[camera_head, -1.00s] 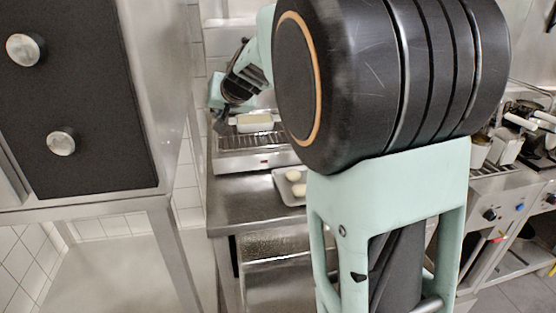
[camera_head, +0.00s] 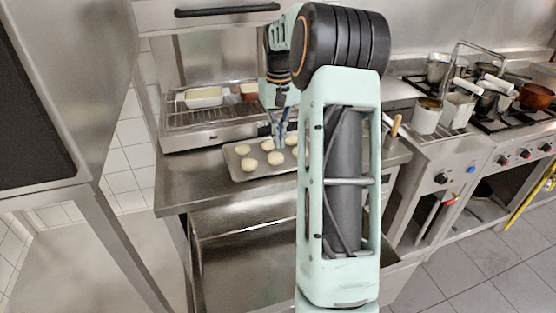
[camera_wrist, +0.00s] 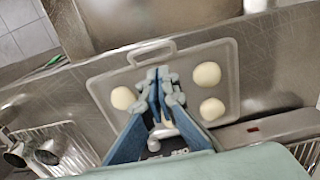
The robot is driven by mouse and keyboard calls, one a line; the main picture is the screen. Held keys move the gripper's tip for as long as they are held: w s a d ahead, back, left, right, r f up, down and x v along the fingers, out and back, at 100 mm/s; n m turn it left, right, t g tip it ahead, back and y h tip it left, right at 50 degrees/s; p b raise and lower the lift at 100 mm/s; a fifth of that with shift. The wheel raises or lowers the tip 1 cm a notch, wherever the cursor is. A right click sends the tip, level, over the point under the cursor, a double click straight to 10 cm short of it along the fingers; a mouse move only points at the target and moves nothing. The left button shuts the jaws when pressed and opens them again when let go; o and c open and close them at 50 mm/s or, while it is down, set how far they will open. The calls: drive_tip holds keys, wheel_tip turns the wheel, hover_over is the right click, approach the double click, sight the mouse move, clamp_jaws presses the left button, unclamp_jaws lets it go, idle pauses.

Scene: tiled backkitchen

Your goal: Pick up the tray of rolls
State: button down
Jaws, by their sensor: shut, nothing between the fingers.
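The grey tray of rolls (camera_head: 262,171) lies on the steel counter, in front of the grill unit. Several pale round rolls (camera_head: 248,163) sit on it. My arm hides its right part in the head view. In the wrist view the tray (camera_wrist: 225,52) has a loop handle (camera_wrist: 150,50) on its upper edge. Rolls (camera_wrist: 207,74) show on both sides of my fingers, which hide the tray's middle. My gripper (camera_head: 279,144) points down over the tray and is shut and empty. In the wrist view the fingertips (camera_wrist: 160,76) meet just below the handle; I cannot tell their height above the tray.
A grill unit (camera_head: 200,137) with a rack and a white dish (camera_head: 204,97) stands behind the tray. The counter (camera_head: 185,185) is bare left of the tray. A stove with pots (camera_head: 535,97) and containers (camera_head: 427,116) is at right. A tall steel cabinet (camera_head: 60,90) stands at left.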

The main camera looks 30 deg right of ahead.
wheel_tip(320, 180, down, 10)
drive_tip(key=shift+r, duration=0.1)
idle(0.4)
drive_tip(key=shift+s, duration=0.2)
